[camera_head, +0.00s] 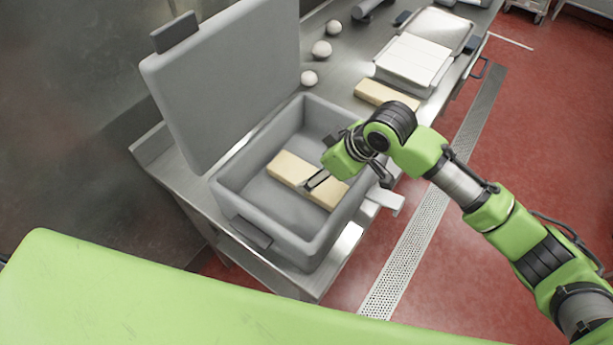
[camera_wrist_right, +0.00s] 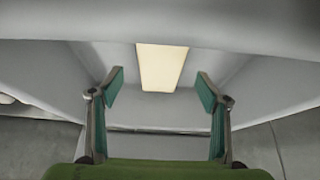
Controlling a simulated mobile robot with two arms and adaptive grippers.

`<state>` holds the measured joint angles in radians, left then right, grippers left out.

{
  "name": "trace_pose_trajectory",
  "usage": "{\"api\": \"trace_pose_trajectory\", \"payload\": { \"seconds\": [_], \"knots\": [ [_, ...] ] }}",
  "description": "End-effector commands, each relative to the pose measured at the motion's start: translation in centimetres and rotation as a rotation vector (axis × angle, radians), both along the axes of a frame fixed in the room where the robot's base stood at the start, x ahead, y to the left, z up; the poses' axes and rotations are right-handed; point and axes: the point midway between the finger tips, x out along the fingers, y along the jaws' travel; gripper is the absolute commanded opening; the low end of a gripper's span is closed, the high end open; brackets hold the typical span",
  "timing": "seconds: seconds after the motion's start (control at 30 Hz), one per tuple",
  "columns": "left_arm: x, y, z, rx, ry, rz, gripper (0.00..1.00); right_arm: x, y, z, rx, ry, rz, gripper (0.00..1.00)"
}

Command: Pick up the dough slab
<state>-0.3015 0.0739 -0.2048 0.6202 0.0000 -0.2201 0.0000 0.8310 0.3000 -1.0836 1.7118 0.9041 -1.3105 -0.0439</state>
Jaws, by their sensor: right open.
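A pale, long dough slab (camera_head: 285,168) lies on the floor of an open grey bin (camera_head: 235,205). My right gripper (camera_head: 348,178) is over the bin, its fingers spread and empty, partly hiding the slab in the head view. In the right wrist view the slab (camera_wrist_right: 162,64) shows ahead, in the gap between the two fingertips (camera_wrist_right: 160,80), and its near end appears apart from them. A second pale slab (camera_head: 385,94) lies on the metal table behind the bin. My left gripper is in neither view.
The bin's tall grey lid (camera_head: 225,85) stands open on the left, and its walls surround the slab. Red floor lies to the right.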

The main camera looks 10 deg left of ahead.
Motion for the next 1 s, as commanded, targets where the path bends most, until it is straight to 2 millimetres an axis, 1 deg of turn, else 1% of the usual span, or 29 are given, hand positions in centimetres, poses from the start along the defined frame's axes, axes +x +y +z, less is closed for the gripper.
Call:
{"api": "trace_pose_trajectory", "payload": {
  "seconds": [0.1, 0.2, 0.33, 0.43, 0.63, 0.83, 0.9, 1.0],
  "knots": [
    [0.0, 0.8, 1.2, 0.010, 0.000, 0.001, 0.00, 0.0, 0.5, -1.0, -0.002, 0.005, -0.002, 0.70],
    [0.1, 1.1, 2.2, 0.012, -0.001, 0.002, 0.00, 0.2, 1.1, -2.5, -0.003, 0.006, -0.001, 0.70],
    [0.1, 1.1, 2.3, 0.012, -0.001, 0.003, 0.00, 0.6, 1.8, -4.0, -0.002, 0.003, -0.001, 0.70],
    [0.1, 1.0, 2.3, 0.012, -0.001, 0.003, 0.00, 0.6, 2.1, -4.5, -0.002, 0.001, 0.000, 0.70],
    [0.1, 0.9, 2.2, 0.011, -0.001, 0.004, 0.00, 0.7, 2.1, -4.6, -0.001, 0.000, 0.000, 0.70],
    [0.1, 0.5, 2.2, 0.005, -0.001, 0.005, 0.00, 0.7, 2.0, -4.6, -0.002, 0.001, 0.000, 0.18],
    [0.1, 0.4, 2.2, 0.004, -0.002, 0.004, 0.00, 0.7, 2.1, -4.4, 0.002, -0.002, 0.000, 0.08],
    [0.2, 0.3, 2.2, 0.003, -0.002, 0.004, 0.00, 0.7, 2.1, -4.4, 0.002, -0.002, 0.000, 0.08]
  ]
}}
